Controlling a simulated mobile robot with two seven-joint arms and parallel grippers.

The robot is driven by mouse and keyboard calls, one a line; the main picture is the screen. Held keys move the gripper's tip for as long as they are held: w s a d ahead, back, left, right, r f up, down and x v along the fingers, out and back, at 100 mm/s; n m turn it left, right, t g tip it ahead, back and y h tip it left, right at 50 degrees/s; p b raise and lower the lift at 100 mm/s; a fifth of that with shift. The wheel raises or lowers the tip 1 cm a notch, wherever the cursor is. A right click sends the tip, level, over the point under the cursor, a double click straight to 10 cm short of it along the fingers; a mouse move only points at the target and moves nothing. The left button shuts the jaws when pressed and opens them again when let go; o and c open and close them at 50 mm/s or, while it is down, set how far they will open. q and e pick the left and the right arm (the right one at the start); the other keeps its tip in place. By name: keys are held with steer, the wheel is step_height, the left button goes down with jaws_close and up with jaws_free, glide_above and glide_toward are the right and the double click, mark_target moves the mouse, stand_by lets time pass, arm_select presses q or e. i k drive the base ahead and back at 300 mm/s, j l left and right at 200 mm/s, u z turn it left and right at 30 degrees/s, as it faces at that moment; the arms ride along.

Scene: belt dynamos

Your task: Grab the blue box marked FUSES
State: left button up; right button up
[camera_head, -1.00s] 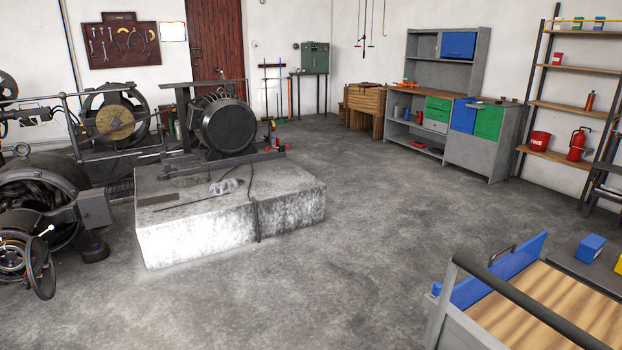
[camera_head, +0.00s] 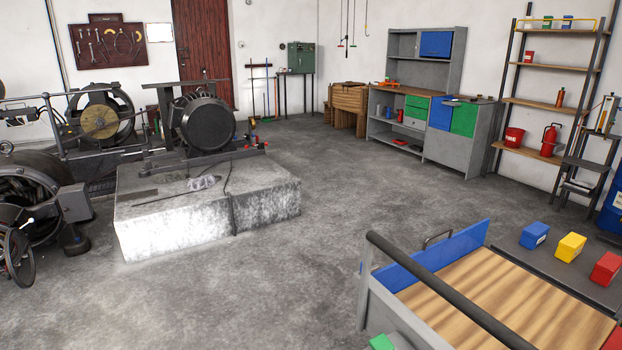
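A small blue box (camera_head: 534,235) with a pale label sits on a dark grey surface (camera_head: 553,268) at the lower right, beyond the cart with the wooden deck. The label is too small to read. A yellow box (camera_head: 570,247) and a red box (camera_head: 606,268) stand in a row to its right, apart from it. Another small blue item (camera_head: 567,21) is on the top shelf of the rack at the upper right; its marking cannot be read. Neither of my grippers is in view.
A cart (camera_head: 477,300) with a wood deck, blue end panel and dark handle bar (camera_head: 445,290) stands in front of the boxes. A concrete plinth (camera_head: 205,222) bears a dynamo (camera_head: 203,122) at left. The floor (camera_head: 330,200) between is clear.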

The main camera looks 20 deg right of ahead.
mark_target(535, 235)
steer(key=k+l, duration=0.15)
steer(key=l, duration=0.2)
steer(key=k+l+z, duration=0.1)
steer(key=l, duration=0.25)
steer(key=k+l+z, duration=0.1)
steer(key=k+l, duration=0.15)
steer(key=l, duration=0.15)
steer(key=k+l, duration=0.1)
steer(key=l, duration=0.3)
steer(key=l+z, duration=0.15)
steer(key=l, duration=1.2)
steer(key=i+l+z, duration=0.1)
steer(key=l, duration=0.45)
steer(key=i+l, duration=0.15)
steer(key=l, duration=0.4)
steer(key=i+l, duration=0.1)
steer(key=l, duration=0.4)
steer(key=l+z, duration=0.1)
steer(key=l, duration=0.45)
steer(key=i, duration=0.05)
